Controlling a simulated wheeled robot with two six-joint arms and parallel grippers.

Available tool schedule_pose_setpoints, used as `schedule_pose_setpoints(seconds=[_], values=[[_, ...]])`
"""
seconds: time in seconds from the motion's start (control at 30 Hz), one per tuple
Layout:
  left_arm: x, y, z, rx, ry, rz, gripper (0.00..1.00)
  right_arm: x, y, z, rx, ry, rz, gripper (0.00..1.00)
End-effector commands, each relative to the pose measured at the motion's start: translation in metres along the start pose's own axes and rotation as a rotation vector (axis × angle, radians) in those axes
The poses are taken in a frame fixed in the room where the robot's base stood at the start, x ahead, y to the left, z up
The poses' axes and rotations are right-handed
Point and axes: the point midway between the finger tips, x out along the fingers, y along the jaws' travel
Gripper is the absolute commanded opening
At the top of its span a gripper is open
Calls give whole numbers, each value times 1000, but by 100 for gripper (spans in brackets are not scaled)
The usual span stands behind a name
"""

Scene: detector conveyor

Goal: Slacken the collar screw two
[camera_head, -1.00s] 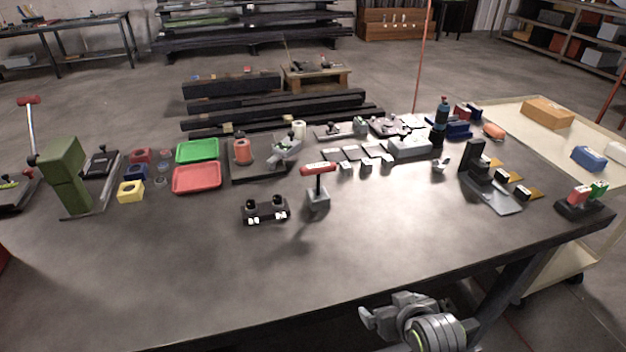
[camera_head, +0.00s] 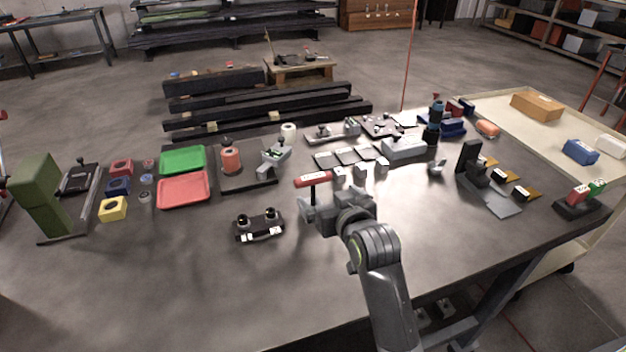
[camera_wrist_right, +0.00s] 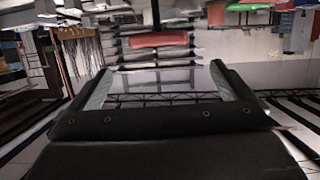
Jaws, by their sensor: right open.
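A black block (camera_head: 258,226) with two dark round collars on top and small white labels on its front stands on the table, left of centre. I cannot read the labels. A T-handled tool with a red grip (camera_head: 313,180) and dark shaft stands upright right of the block; its holder is largely hidden behind my right gripper. My right gripper (camera_head: 310,210) is open beside the tool, below its red grip. In the right wrist view the red grip (camera_wrist_right: 158,40) shows ahead, beyond the spread jaws, with the shaft above it. My left gripper is not in view.
A red tray (camera_head: 184,190) and a green tray (camera_head: 183,160) lie to the left. A green press-like stand (camera_head: 42,195) is at far left. A black upright bracket (camera_head: 468,160) stands at right. The table's front left is clear.

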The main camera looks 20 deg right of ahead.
Motion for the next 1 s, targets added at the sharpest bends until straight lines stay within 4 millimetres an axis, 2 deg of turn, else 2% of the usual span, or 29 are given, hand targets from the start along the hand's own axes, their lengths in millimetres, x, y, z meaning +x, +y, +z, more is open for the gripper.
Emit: schedule_pose_setpoints(seconds=[0.17, 0.4, 0.77, 1.0], values=[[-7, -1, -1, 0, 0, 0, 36, 28, 0, -1, -2, -3, 0, 100], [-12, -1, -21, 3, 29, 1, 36, 60, 0, 0, -1, -2, 0, 100], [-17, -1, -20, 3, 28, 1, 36, 78, 1, 1, -1, -2, 1, 100], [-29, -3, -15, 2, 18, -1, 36, 103, 3, 6, -1, -3, 1, 100]])
